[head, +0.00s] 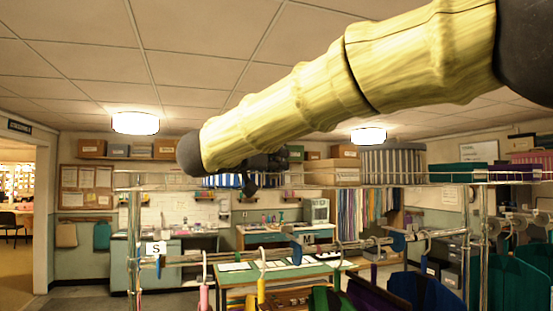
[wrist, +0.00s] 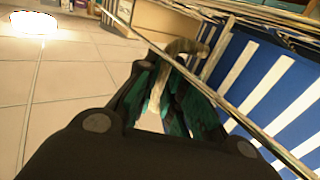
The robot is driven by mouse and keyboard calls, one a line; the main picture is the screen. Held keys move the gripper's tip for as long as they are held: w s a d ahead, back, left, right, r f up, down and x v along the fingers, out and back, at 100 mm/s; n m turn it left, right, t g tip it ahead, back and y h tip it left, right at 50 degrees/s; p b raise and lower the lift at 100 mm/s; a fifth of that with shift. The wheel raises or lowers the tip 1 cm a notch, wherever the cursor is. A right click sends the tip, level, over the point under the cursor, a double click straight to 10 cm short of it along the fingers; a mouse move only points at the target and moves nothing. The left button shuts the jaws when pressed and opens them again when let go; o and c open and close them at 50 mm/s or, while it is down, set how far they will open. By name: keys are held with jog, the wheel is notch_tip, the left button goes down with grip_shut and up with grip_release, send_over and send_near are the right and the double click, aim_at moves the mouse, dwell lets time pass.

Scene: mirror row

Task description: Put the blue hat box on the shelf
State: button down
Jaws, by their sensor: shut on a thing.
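The blue hat box (head: 224,181), with blue and white stripes, shows at the shelf's wire front rail, partly hidden by my arm and gripper. In the wrist view the striped box (wrist: 262,75) fills the right side, with thin rails crossing in front. The wire shelf (head: 440,177) runs across the head view above the hanging rail. My gripper (head: 254,178) is small and dark at the box. In the wrist view my gripper (wrist: 160,95) is shut around a pale, curved handle-like piece beside the box. Whether the box's base rests on the shelf is hidden.
A tan box (head: 334,173), a grey-blue striped box (head: 393,164) and a green box (head: 459,172) stand further right on or behind the shelf. Below is a rail (head: 375,243) with hangers and coloured garments. Chrome posts (head: 134,240) stand at the sides.

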jog(key=c, duration=1.5)
grip_release()
jog(key=shift+r, duration=0.45)
jog(key=b+v, duration=0.4)
jog(key=v, duration=0.8)
jog(key=shift+s+r, duration=0.1)
jog(key=shift+r, duration=0.1)
